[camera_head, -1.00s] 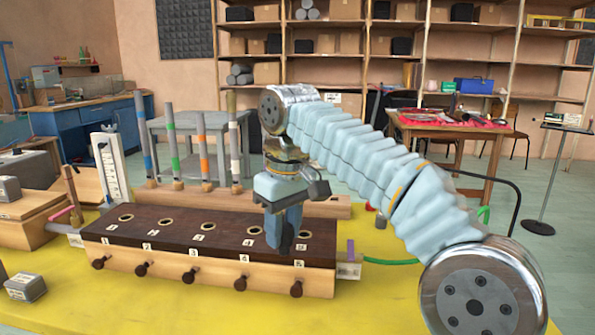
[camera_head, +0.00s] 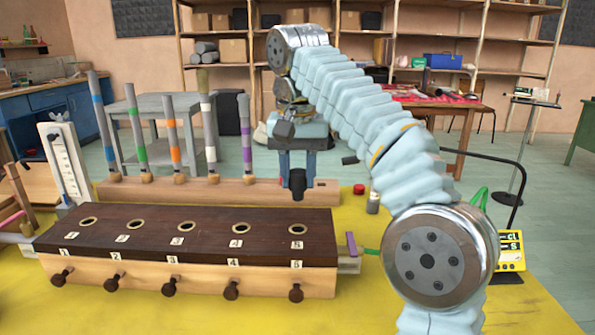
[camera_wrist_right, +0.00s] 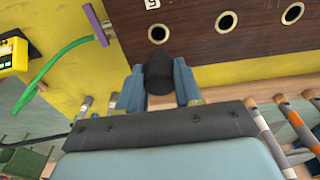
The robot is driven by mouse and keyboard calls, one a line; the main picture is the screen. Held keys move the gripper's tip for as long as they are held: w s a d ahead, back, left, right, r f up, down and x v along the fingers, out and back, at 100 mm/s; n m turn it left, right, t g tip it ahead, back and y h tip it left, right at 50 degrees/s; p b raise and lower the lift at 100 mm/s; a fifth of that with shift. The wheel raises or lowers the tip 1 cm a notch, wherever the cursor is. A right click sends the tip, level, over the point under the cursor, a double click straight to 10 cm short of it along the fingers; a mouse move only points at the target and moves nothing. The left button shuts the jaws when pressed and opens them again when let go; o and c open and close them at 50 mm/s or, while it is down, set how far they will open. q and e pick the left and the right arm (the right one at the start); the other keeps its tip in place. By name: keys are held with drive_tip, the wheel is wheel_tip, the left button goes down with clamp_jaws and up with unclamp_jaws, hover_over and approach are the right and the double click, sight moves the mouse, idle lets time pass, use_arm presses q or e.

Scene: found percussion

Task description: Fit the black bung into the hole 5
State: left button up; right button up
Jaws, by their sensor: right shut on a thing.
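My right gripper (camera_head: 297,172) is shut on the black bung (camera_head: 297,184). The right wrist view shows the dark bung (camera_wrist_right: 160,73) between the two blue fingers. The dark wooden box top (camera_head: 140,221) has a row of brass-rimmed holes numbered 1 to 5. Hole 5 (camera_head: 297,229) is open and lies at the right end. In the head view the bung appears beyond hole 5, over the pale rear rail, apart from the box. In the wrist view hole 5 (camera_wrist_right: 158,34) lies just above the bung in the picture. My left gripper is out of view.
A pale rail (camera_head: 210,190) behind the box holds several upright sticks with coloured bands, left of my gripper. Wooden pegs line the box front. A purple strip (camera_head: 351,244) and green tube sit at its right end.

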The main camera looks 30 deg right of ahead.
sight(298, 189)
drive_tip(key=shift+f+b, duration=1.8)
drive_tip(key=shift+f, duration=0.75)
drive_tip(key=shift+p, duration=0.75)
drive_tip(key=shift+f+b, duration=1.25)
drive_tip(key=shift+f, duration=0.5)
drive_tip(key=o, duration=1.1)
drive_tip(key=shift+r, duration=0.3)
drive_tip(key=r+p, duration=0.1)
drive_tip(key=r, duration=0.1)
drive_tip(key=r+p, duration=0.1)
drive_tip(key=r, duration=0.1)
drive_tip(key=r+p, duration=0.1)
drive_tip(key=r, duration=0.2)
drive_tip(key=shift+s+a, duration=0.25)
drive_tip(key=shift+s, duration=0.1)
